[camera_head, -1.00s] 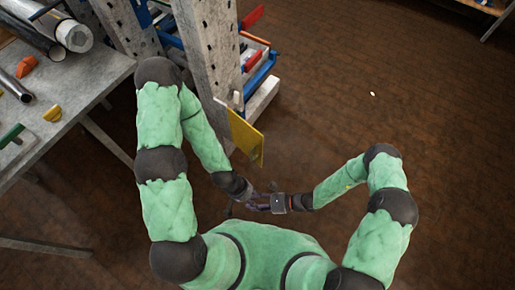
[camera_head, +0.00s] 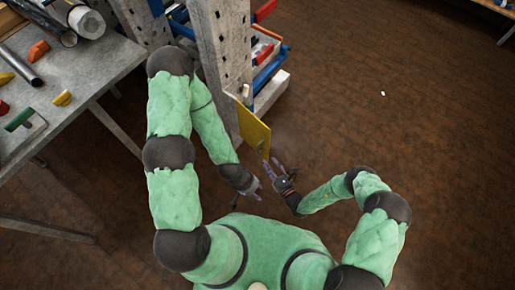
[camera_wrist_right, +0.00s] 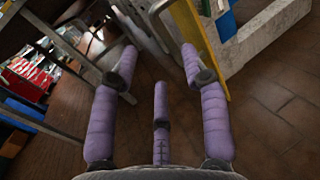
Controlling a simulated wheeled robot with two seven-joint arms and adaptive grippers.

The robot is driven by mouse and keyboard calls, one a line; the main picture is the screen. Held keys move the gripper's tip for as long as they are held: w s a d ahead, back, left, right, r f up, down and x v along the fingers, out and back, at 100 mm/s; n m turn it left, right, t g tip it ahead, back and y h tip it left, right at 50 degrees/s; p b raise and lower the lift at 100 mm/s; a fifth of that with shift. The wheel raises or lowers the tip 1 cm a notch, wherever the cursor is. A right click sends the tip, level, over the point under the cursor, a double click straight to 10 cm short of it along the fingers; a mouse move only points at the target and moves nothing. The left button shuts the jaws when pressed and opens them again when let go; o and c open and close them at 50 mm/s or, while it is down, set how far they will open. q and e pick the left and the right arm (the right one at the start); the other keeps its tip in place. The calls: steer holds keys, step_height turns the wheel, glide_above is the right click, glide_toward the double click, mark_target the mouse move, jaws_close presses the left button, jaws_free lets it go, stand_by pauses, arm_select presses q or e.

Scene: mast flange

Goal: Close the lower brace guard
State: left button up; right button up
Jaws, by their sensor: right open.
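The yellow guard plate (camera_head: 253,130) hangs at the lower part of the grey perforated mast (camera_head: 222,62) and sticks out from its near side at an angle. A small knob or latch shows near its lower edge. My right gripper (camera_head: 274,170) is open, just below and beside the plate's lower right corner. In the right wrist view the plate (camera_wrist_right: 195,38) stands behind and beside the right-hand purple finger; I cannot tell whether they touch. Nothing shows between the fingers. My left gripper (camera_head: 254,190) is low, left of the right one; its finger opening is unclear.
A grey workbench (camera_head: 100,75) with tubes and coloured tools stands at the left.

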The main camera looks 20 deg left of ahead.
mark_target(258, 149)
steer(key=b+x, duration=0.3)
steer(key=x, duration=0.7)
steer(key=shift+a, duration=0.1)
jaws_close()
